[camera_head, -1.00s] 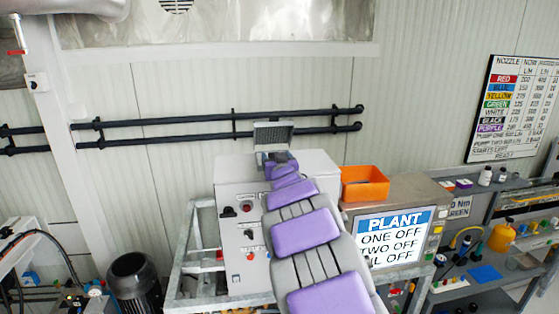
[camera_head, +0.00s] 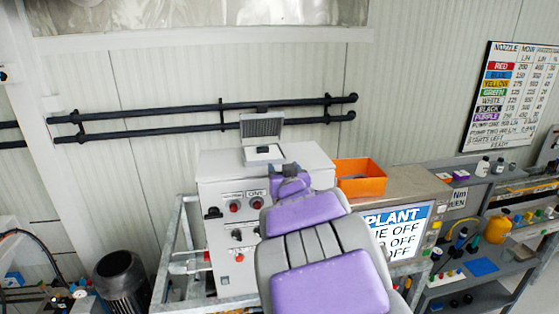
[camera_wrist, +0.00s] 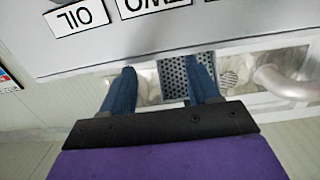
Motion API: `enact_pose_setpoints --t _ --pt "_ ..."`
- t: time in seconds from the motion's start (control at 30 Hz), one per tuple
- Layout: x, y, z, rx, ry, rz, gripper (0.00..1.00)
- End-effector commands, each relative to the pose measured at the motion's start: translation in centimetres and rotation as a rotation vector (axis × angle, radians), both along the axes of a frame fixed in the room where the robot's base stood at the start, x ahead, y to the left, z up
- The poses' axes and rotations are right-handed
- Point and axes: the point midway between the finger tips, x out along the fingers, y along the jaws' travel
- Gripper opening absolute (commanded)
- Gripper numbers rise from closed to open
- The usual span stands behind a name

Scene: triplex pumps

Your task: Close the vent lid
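The vent lid (camera_head: 262,124) is a grey meshed flap standing raised on top of the white control cabinet (camera_head: 230,240). Below it is a pale vent opening (camera_head: 264,153) with a dark piece in it. My gripper (camera_wrist: 162,82) has two blue fingers spread apart with nothing held between them. In the wrist view, a perforated grey plate (camera_wrist: 174,84), which looks like the lid, shows between and behind the fingers, upside down. In the head view my purple and grey arm hides the fingers; its wrist is in front of and below the lid. I cannot see any contact.
An orange bin (camera_head: 360,178) stands right of the cabinet, above a PLANT sign (camera_head: 400,232). Black pipes (camera_head: 200,120) run along the wall behind the lid. A shelf unit (camera_head: 485,255) with bottles is at the right. A dark ribbed motor (camera_head: 122,282) stands at lower left.

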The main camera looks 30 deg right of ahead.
Motion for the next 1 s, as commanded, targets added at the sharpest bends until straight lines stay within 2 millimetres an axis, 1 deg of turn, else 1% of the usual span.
enact_pose_setpoints --t 0.03,0.1,0.27,0.53,0.9,1.0 --pt "-0.1 0.2 -0.2 0.0 0.005 0.0 0.6" --pt "0.1 0.4 0.0 -0.003 0.001 0.003 0.6" --pt "-0.1 0.2 0.3 -0.002 -0.006 0.007 0.6" --pt "-2.0 0.1 1.1 -0.002 -0.019 0.009 0.6" --pt "-4.1 1.9 1.5 -0.011 -0.02 0.011 0.6" --pt "-4.7 2.1 1.7 -0.011 -0.022 0.011 0.6"
